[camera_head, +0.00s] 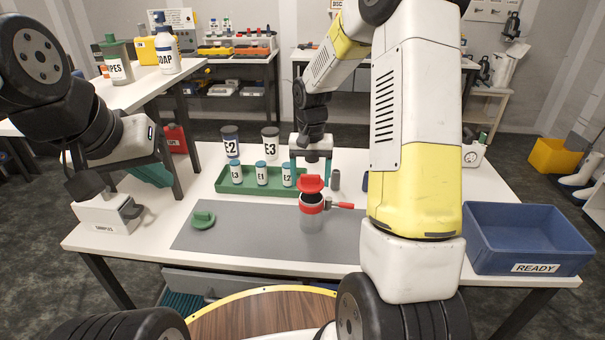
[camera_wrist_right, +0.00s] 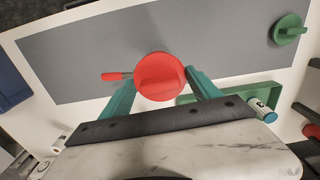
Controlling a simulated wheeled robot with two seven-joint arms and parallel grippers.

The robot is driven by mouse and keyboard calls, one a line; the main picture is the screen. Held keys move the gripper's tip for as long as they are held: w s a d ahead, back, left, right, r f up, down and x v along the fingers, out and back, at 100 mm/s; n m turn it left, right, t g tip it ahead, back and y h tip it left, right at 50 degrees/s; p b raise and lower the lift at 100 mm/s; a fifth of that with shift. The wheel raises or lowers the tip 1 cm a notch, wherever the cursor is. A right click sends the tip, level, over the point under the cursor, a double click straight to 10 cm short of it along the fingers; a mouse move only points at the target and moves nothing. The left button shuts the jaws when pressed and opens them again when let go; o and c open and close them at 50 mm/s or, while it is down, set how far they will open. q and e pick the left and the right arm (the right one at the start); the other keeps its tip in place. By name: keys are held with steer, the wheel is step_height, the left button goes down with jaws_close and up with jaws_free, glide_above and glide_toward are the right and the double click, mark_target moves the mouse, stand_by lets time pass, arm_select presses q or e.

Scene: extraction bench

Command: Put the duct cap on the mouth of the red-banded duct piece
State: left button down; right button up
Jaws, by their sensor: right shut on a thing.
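The red duct cap (camera_head: 311,184) is held in my right gripper (camera_head: 311,168), just above the red-banded duct piece (camera_head: 311,222). A strip of the dark mouth shows below the cap, so they look slightly apart. The duct piece stands upright on the grey mat, with a red handle (camera_head: 345,205) pointing right.
A green cap (camera_head: 203,220) lies on the mat (camera_head: 250,238). A green tray (camera_head: 223,186) with several small jars is behind it. A blue READY bin (camera_head: 530,225) stands right, a white box (camera_head: 105,215) left. The mat's left part is mostly clear.

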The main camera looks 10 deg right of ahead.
mark_target(312, 185)
steer(key=shift+w+d+f, duration=0.1)
steer(key=shift+w+d, duration=0.25)
steer(key=shift+w, duration=0.2)
steer(key=shift+f, duration=1.7)
steer(key=shift+f, duration=0.3)
steer(key=shift+f, duration=0.35)
steer(key=o, duration=1.3)
steer(key=shift+r, duration=0.1)
